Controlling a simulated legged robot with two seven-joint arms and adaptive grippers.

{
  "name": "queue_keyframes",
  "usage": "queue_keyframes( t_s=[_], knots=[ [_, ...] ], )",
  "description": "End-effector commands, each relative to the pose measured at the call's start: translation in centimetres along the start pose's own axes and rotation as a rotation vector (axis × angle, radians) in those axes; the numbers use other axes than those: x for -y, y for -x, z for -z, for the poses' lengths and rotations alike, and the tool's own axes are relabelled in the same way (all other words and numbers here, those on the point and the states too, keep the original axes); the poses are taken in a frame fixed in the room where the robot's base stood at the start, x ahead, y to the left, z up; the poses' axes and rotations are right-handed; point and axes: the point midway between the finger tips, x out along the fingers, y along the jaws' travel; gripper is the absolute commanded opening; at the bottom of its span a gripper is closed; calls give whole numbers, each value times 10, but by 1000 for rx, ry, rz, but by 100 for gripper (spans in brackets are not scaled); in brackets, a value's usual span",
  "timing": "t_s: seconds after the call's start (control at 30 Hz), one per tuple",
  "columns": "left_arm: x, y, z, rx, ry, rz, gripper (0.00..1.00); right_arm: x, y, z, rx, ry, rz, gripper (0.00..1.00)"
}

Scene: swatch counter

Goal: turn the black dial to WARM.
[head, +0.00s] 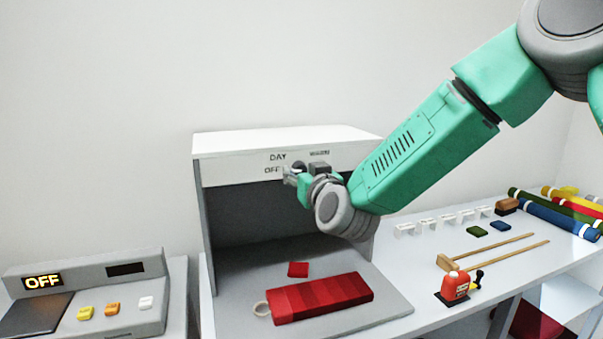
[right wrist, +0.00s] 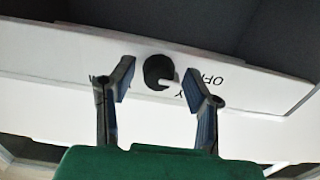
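The black dial (right wrist: 155,70) is on the white front panel of the light booth (head: 230,171). In the right wrist view its pale pointer is turned towards the upside-down OFF and DAY lettering; I cannot tell exactly which mark. In the head view the panel shows DAY, OFF and a small WARM label (head: 319,153), and my gripper largely hides the dial. My right gripper (head: 298,177) is at the panel. In the right wrist view its fingers (right wrist: 158,76) are spread, one on each side of the dial, with gaps visible. My left gripper is not in view.
A red swatch fan (head: 320,299) and small red square (head: 298,269) lie in the booth. A grey console (head: 130,290) with a lit OFF display stands left.

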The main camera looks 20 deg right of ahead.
Motion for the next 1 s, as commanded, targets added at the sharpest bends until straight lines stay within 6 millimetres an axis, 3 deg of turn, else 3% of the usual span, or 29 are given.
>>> queue_keyframes(
  t_s=[0.03, 0.1, 0.57, 1.0],
  knots=[
    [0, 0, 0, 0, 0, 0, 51, 0, 0, 0, 0, 0, 0, 20],
    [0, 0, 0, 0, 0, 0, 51, 0, 0, 0, 0, 0, 0, 3],
    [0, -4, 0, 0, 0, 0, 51, 0, 0, -1, 0, -79, 0, 3],
    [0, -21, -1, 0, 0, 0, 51, -1, 0, -1, 1, -444, -2, 3]
  ],
)
